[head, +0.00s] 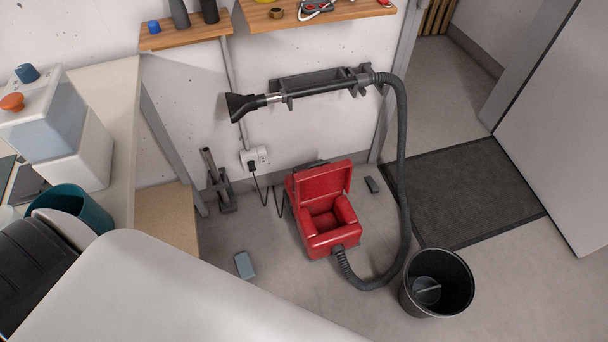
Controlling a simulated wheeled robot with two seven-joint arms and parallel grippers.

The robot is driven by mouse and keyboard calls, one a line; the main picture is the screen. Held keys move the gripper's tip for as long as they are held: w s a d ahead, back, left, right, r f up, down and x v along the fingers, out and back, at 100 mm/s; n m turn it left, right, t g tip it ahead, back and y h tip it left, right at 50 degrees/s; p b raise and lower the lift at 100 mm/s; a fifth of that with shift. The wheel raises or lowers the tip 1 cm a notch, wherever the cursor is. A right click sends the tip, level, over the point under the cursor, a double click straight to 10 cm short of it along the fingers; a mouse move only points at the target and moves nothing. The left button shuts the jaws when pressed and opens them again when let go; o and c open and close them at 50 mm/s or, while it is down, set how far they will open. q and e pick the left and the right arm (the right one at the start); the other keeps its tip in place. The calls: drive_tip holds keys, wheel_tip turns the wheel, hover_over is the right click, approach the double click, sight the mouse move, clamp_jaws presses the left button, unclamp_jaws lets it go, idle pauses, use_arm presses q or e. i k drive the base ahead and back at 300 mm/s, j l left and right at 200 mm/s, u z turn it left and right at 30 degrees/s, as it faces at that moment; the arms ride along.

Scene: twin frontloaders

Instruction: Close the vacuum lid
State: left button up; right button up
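A red canister vacuum (324,234) stands on the grey floor near the wall, in the middle of the head view. Its red lid (322,181) stands up, open, at the back of the body, and the empty-looking inside shows. A black hose (403,165) runs from the vacuum's front, loops right and goes up to a wand with a dark nozzle (244,104) held on a wall rack. Neither of my grippers shows in this view.
A black bucket (462,284) stands on the floor right of the vacuum. A grey block (244,265) and a dark block (371,185) lie on the floor. A dark mat (465,195) lies by the open door (565,130). A large white surface fills the lower left.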

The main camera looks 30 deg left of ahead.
sight(310, 184)
drive_tip(key=u, duration=0.6)
drive_tip(key=i+j+z, duration=0.15)
drive_tip(key=i+z, duration=0.25)
drive_tip(key=i+j+z, duration=0.35)
drive_tip(key=i, duration=0.2)
